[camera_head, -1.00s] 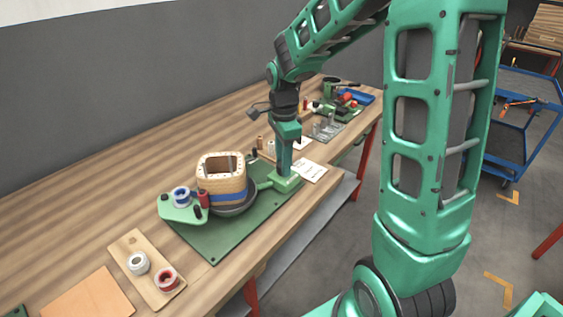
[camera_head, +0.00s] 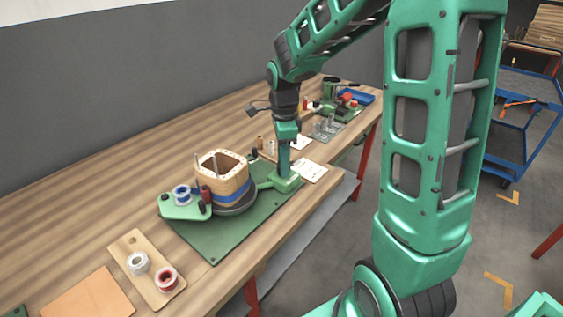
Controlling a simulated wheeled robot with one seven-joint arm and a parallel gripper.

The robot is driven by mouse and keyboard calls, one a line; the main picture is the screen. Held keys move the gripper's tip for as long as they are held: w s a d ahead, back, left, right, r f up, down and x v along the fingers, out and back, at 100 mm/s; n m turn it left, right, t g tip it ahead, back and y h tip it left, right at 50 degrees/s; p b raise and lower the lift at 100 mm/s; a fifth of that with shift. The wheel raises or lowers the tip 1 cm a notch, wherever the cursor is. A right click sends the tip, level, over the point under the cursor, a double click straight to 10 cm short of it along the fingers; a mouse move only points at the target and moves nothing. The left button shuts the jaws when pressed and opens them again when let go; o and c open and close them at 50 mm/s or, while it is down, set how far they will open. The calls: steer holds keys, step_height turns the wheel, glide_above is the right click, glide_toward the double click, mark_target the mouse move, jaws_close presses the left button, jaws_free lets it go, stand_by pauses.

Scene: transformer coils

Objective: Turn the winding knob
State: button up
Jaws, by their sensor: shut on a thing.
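The winding fixture has a green base plate (camera_head: 238,238) on the bench. On it stands a square wooden coil former (camera_head: 222,175) with a blue band, seated on a dark round turntable (camera_head: 238,209). A green arm links the turntable to a green block (camera_head: 285,184) at the right. My gripper (camera_head: 284,172) points straight down over this block and is shut on the winding knob. The knob itself is hidden by the fingers or too small to make out. A blue-and-white spool (camera_head: 181,195) sits on a green bracket (camera_head: 183,211) left of the former.
A wooden board (camera_head: 127,250) at the front left holds a white spool (camera_head: 138,263) and a red spool (camera_head: 166,279). Tools and a blue tray (camera_head: 357,97) stand at the far end. A blue cart (camera_head: 515,120) is at the right.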

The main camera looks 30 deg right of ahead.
steer(key=shift+w+r, duration=0.1)
steer(key=shift+w, duration=0.15)
steer(key=shift+m, duration=2.1)
steer(key=o, duration=1)
steer(key=shift+d, duration=0.1)
steer(key=shift+o, duration=0.2)
steer(key=shift+s, duration=0.1)
step_height(320, 180, up, 11)
steer(key=shift+f, duration=0.2)
